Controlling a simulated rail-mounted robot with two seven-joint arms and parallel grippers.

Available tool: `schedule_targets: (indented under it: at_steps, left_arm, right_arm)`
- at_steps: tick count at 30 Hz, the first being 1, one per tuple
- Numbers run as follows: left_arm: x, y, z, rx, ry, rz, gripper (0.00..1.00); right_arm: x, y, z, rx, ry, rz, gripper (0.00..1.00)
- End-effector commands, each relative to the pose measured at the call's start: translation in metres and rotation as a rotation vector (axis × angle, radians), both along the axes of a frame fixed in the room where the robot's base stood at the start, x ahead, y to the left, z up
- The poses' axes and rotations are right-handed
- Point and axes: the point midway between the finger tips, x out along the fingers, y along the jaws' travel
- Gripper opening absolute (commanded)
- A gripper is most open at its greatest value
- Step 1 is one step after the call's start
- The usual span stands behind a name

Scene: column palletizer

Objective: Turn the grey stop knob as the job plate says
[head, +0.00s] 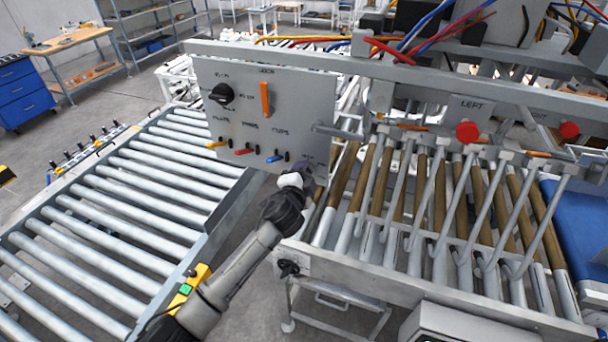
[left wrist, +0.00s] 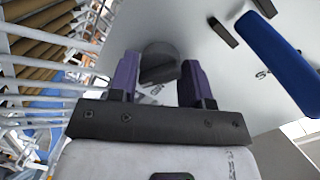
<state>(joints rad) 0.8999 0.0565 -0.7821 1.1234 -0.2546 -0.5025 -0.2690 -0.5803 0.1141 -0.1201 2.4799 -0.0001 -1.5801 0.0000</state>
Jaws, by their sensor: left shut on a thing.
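In the left wrist view a round dark grey knob (left wrist: 159,62) with a raised bar sits on the pale panel, between the two purple fingers of my left gripper (left wrist: 158,80). The gripper is shut on it. In the head view my left gripper (head: 303,172) is at the lower right corner of the grey control panel (head: 300,105) and hides the knob. The lettering by the knob is too small to read. A plate marked LEFT (head: 472,106) is above the roller bed at the right; I cannot tell if it is the job plate. My right gripper is not seen.
The panel also carries a black rotary knob (head: 222,94), an orange handle (head: 265,99) and small yellow, red and blue levers; the blue lever (left wrist: 275,55) is close beside my gripper. A red button (head: 467,132) is at the right. Roller conveyors (head: 130,200) flank the panel.

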Motion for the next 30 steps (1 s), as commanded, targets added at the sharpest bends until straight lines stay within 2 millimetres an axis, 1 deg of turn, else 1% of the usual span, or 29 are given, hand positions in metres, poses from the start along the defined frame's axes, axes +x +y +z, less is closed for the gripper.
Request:
schedule_targets:
  at_steps: [1,8,16,20,26,30]
  left_arm:
    - [0.000,0.001,0.002,0.001,-0.003,0.001,0.46]
    - [0.000,0.000,0.001,0.000,-0.002,0.000,0.68]
    - [-0.001,0.000,0.001,0.000,-0.001,0.000,0.68]
    - [-0.006,0.002,0.001,-0.001,-0.003,-0.001,0.68]
    - [-0.027,0.008,0.003,-0.001,-0.002,-0.002,0.68]
    - [-0.049,0.015,0.004,-0.001,-0.003,-0.002,0.68]
  right_arm:
    - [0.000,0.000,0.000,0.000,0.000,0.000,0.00]
    - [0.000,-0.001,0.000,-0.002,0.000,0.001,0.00]
    - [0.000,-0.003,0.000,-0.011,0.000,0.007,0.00]
    - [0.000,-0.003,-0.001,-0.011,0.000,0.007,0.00]
    - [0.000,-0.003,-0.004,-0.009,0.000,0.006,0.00]
    - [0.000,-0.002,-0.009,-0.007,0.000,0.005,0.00]
